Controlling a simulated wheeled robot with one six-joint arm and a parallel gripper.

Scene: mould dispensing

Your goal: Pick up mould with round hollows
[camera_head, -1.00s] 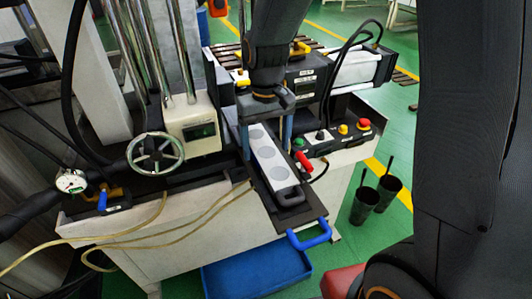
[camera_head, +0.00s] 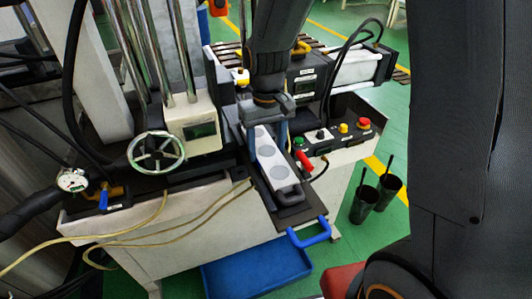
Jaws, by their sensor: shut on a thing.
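The mould with round hollows (camera_head: 268,156) is a long pale block with grey round marks along its top and a dark end near the front. It lies on the dark sliding plate (camera_head: 297,214) with the blue handle, in front of the press. My gripper (camera_head: 268,134) reaches down from above over the mould's far part. Its blue fingers are at the two long sides of the mould, shut on it. The far end of the mould is hidden by my gripper.
A grey box with a handwheel (camera_head: 156,152) stands left of the plate. A control panel (camera_head: 335,136) with coloured buttons and a red-handled lever (camera_head: 304,160) is close on the right. A blue tray (camera_head: 255,268) lies on the floor below, and two dark cups (camera_head: 363,205) stand at right.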

